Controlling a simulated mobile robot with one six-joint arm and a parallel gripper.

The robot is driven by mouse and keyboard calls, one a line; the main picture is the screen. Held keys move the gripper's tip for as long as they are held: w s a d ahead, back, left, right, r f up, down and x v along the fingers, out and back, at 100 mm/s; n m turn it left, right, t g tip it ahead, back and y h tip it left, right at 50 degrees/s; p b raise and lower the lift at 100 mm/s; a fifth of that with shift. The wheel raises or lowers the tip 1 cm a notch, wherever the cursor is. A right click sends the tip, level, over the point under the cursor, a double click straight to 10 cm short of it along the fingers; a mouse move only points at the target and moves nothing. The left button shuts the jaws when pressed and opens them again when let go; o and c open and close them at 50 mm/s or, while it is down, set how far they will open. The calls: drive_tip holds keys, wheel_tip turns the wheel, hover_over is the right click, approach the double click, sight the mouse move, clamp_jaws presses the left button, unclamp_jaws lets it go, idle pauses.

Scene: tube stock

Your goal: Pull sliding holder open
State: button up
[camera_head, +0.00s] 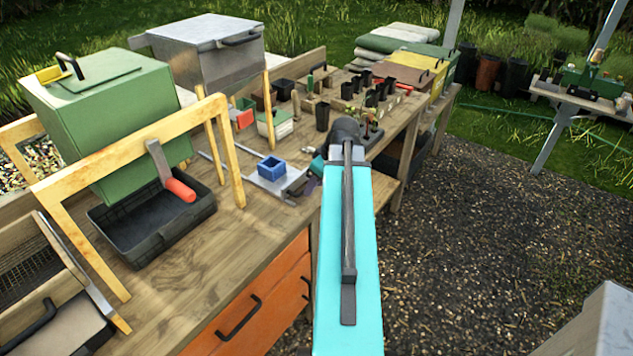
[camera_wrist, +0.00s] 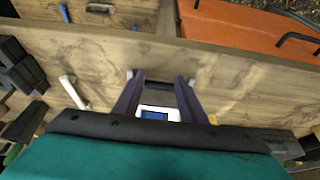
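The sliding holder is a flat grey metal plate (camera_head: 262,190) on thin rails on the wooden bench, in the head view. A square blue cup (camera_head: 272,168) sits on it. My gripper (camera_head: 304,186) is at the holder's right end, near the bench's front edge, partly hidden by my arm. In the wrist view my gripper (camera_wrist: 159,82) has its two purple fingers wide apart. A dark bar (camera_wrist: 160,94) shows between them, and contact with it cannot be told. A white and blue piece (camera_wrist: 156,114) shows behind the bar, mostly hidden by the gripper body.
Small black pots (camera_head: 370,98) stand farther back. Orange drawers (camera_head: 262,310) lie below the bench top. Gravel ground (camera_head: 480,220) is open at right.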

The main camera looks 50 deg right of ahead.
drive_tip(key=o, duration=1.4)
drive_tip(key=shift+w+a, duration=0.2)
drive_tip(key=shift+r, duration=0.15)
drive_tip(key=shift+b+v, duration=1.4)
drive_tip(key=shift+v, duration=5.4)
drive_tip(key=shift+s, duration=0.1)
